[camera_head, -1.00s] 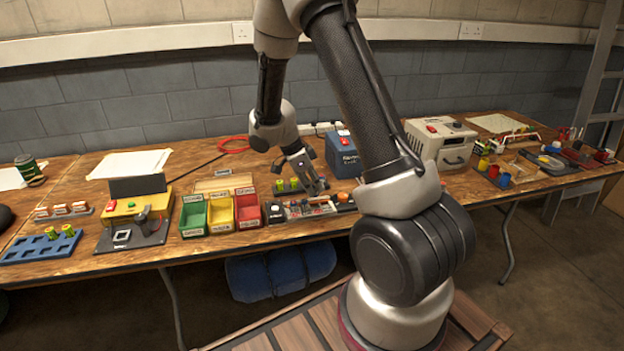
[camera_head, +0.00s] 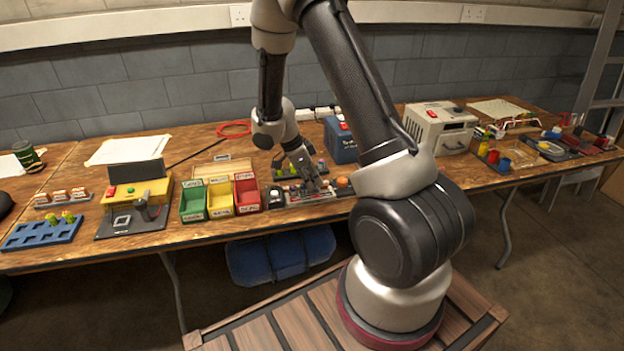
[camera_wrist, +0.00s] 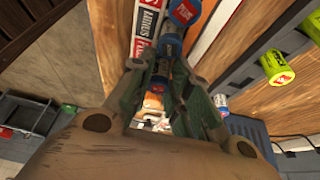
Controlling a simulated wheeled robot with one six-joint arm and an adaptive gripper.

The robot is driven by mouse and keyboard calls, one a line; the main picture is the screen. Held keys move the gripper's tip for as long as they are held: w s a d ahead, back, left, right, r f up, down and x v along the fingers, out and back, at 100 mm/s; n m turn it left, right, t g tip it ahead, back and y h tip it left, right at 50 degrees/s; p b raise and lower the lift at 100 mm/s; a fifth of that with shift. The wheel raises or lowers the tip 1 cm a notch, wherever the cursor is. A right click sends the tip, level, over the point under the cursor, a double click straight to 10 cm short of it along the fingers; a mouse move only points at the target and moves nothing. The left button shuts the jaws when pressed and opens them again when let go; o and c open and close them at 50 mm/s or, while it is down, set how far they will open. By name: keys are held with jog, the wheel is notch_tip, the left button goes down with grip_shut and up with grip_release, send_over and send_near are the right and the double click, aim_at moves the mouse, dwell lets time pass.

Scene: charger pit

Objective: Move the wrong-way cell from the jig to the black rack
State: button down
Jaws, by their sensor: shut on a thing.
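My gripper (camera_head: 314,188) is low over the jig (camera_head: 300,193), pointing down. In the wrist view my gripper (camera_wrist: 164,68) is shut on a blue cell (camera_wrist: 169,46), between its fingertips. Another blue cell with a red label (camera_wrist: 185,11) stands just beyond it, beside the jig's MINUS and PLUS label strip (camera_wrist: 147,20). I cannot tell whether the held cell is clear of the jig. The black rack (camera_wrist: 240,75) is at right in the wrist view, with yellow-green cells (camera_wrist: 276,66) in it; in the head view it sits behind the jig, partly hidden by my gripper.
Green, yellow and red bins (camera_head: 219,197) stand left of the jig. A blue box (camera_head: 340,140) stands behind right, close to my arm. A yellow tester (camera_head: 138,195) and a blue tray (camera_head: 42,232) are farther left. A beige machine (camera_head: 440,128) is right.

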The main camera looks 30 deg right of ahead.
jog(key=shift+f, duration=0.7)
dwell(0.3)
jog(key=c, duration=1.3)
grip_release()
jog(key=shift+o, duration=0.2)
jog(key=shift+r, duration=3.5)
